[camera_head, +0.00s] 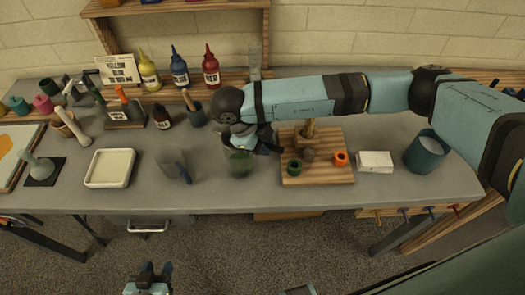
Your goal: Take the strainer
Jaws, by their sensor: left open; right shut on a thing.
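I cannot make out the strainer for certain. My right gripper (248,146) reaches in from the right and points down at a clear cup (240,163) with green in it. It is shut at the cup's upper part; the arm hides the exact grip. A wooden board (318,177) to the right of it carries a green ring (294,167), an orange ring (340,158) and an upright wooden handle (309,127) with a dark round part below it. My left gripper (154,268) is open and empty at the bottom, in front of the bench.
A white block (375,161) and a blue-grey container (425,152) stand on the right. Yellow, blue and red bottles (211,68) line the back. The bench's front strip is clear.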

